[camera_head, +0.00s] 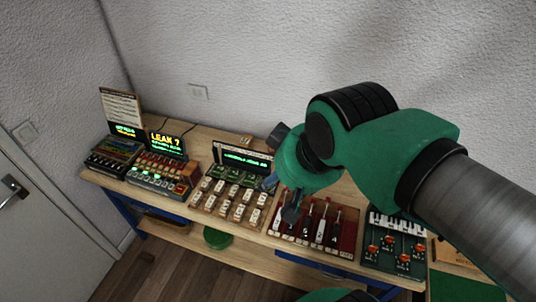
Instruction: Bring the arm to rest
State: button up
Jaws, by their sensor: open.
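My arm, green and black with a grey link, reaches in from the right of the head view. My gripper (281,198) hangs at its end with dark fingers apart, over the workbench (180,207). It appears above the gap between a panel of white labelled keys (232,203) and a dark red board (315,228) with upright levers. The fingers look empty. Part of the red board and the bench behind it are hidden by my arm. I cannot tell whether the fingertips touch anything.
Left on the bench stand a lit "LEAK ?" console (165,165) and another console (115,152) with a sign. A small keyboard panel (396,245) with orange knobs is at the right. A green stool (217,238) is below. A door (40,220) is at far left.

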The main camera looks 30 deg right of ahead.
notch_tip(320, 180, down, 13)
jog(key=b, duration=1.3)
jog(key=shift+f, duration=0.15)
